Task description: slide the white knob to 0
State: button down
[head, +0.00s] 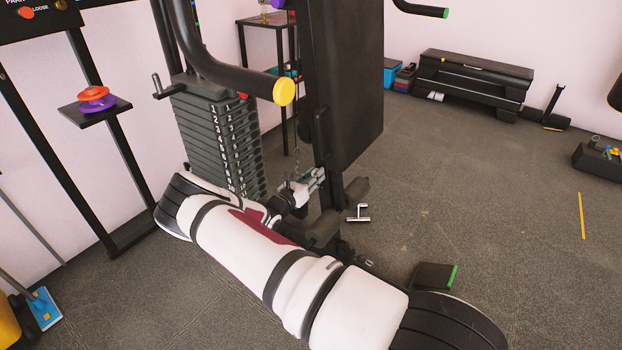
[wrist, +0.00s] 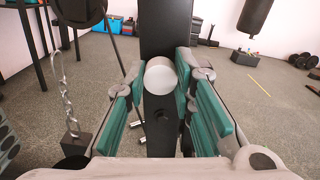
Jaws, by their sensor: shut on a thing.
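The white knob (wrist: 160,76) shows in the wrist view as a round white end in front of a black upright (wrist: 165,25). My gripper (head: 314,179) is at the machine's post in the head view. Its teal-padded fingers stand on both sides of the knob in the wrist view and are shut on it. The knob cannot be made out in the head view. No 0 mark or scale beside the knob can be read.
A numbered weight stack (head: 217,137) stands left of my gripper. A padded backrest (head: 343,85) rises above it, and a chain (wrist: 67,105) hangs at left in the wrist view. A dark bench (head: 474,83) stands at the back wall. Open floor (head: 470,180) lies to the right.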

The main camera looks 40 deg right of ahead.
jog(key=c, duration=1.3)
grip_release()
jog(key=shift+d, duration=0.15)
jog(key=v, duration=1.2)
